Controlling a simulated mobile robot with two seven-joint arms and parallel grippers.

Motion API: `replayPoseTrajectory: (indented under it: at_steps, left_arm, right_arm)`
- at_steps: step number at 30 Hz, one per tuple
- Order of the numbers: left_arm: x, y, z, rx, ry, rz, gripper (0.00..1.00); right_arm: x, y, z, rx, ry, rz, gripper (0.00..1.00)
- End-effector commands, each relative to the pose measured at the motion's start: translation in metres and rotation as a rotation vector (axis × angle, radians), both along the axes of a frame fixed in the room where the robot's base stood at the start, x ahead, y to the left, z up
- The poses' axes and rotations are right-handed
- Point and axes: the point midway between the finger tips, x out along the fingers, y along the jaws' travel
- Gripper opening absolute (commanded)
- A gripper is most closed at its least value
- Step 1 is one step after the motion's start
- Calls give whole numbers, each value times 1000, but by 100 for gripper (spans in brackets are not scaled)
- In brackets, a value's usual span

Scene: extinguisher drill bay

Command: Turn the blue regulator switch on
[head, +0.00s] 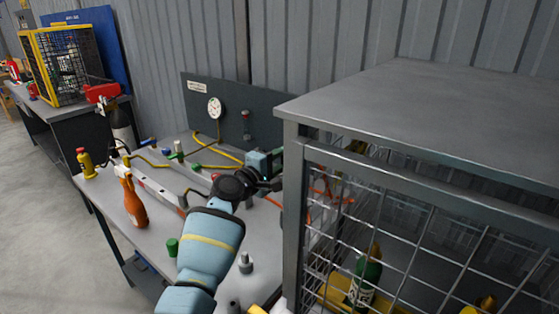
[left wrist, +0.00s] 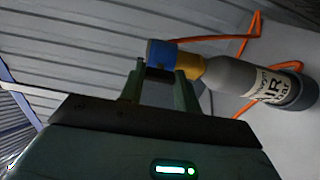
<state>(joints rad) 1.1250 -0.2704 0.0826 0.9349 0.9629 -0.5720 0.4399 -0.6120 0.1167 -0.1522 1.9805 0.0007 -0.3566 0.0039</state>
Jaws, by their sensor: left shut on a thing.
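The blue regulator (head: 257,160) is partly hidden behind my left gripper (head: 274,181), near the dark panel on the bench. In the left wrist view a blue block (left wrist: 160,53) sits on a yellow neck of a grey air cylinder (left wrist: 240,75). The two fingers of my left gripper (left wrist: 160,82) reach to the blue block, one on each side, and are shut on it. The switch itself and its position cannot be made out. My right gripper is not in view.
A grey cage (head: 300,200) with wire mesh stands close at the right of my left arm. An orange bottle (head: 133,200), a yellow bottle (head: 86,163) and several small parts stand on the bench (head: 160,240). Orange hose (left wrist: 258,35) runs behind the cylinder.

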Motion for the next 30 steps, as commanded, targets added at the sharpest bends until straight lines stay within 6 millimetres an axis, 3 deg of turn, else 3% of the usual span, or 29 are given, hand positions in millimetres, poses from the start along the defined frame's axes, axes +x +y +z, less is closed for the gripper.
replayPoseTrajectory:
  at_steps: [8,9,13,23,30]
  left_arm:
    - [0,-1,-2,-1,3,-2,9]
    - [0,-1,-2,-1,3,-2,37]
    - [0,-1,-1,0,3,-2,54]
    - [-1,1,0,0,0,-1,55]
    - [-17,13,4,1,-5,0,55]
  right_arm:
    - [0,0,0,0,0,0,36]
    - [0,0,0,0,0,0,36]
    - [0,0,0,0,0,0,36]
    - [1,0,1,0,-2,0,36]
    - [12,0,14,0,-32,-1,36]
